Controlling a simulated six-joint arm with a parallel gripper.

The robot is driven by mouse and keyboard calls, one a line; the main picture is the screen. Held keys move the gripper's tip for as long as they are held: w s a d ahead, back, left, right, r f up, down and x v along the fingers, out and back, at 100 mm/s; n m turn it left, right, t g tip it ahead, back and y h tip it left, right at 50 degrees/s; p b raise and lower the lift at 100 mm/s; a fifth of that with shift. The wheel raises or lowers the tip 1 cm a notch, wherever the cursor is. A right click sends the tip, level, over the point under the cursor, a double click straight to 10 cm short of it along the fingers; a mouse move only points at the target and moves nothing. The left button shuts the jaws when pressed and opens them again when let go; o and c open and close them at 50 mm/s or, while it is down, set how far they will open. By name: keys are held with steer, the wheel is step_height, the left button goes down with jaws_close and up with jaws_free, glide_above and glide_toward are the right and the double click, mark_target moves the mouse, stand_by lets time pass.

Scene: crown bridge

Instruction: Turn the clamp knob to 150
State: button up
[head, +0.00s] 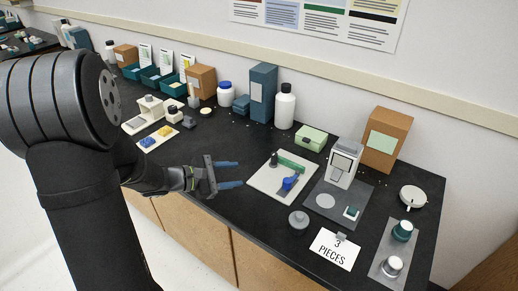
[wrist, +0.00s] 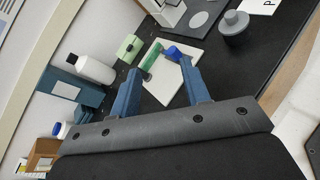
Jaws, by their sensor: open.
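My gripper (head: 240,174) is open and empty above the black bench, left of a white board (head: 262,184). In the wrist view its two blue fingers are spread apart (wrist: 159,66), with the board beyond them. The board carries a green bar (head: 291,162) and a blue block-like part (head: 290,182); both also show in the wrist view, as the green bar (wrist: 151,57) and the blue part (wrist: 173,53). No label shows which part is the clamp knob, and no scale is readable. A grey round knobbed piece (head: 299,220) sits in front of the board.
A grey plate at right bears a green-and-white cylinder (head: 403,231) and a silver-topped one (head: 391,267). A white device (head: 345,163) stands on a dark mat. Bottles and boxes line the wall.

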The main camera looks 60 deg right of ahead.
mark_target(272, 156)
steer(key=w+d+f+n+t+h, duration=0.1)
steer(key=w+d+f+n, duration=0.1)
steer(key=d+f, duration=0.1)
steer(key=w+d+f+n+t+h, duration=0.1)
steer(key=w+d+f+n+h, duration=0.1)
steer(key=f, duration=0.3)
steer(key=w+d+f+n+t+h, duration=0.1)
steer(key=d+f+n+h, duration=0.1)
steer(key=d+f+n, duration=0.2)
steer(key=shift+w+d+f, duration=0.3)
steer(key=shift+w+d, duration=0.1)
steer(key=shift+d+f+n, duration=0.1)
steer(key=shift+d+n, duration=0.1)
steer(key=shift+n, duration=0.1)
steer(key=x, duration=1.7)
steer(key=shift+d, duration=0.1)
jaws_close()
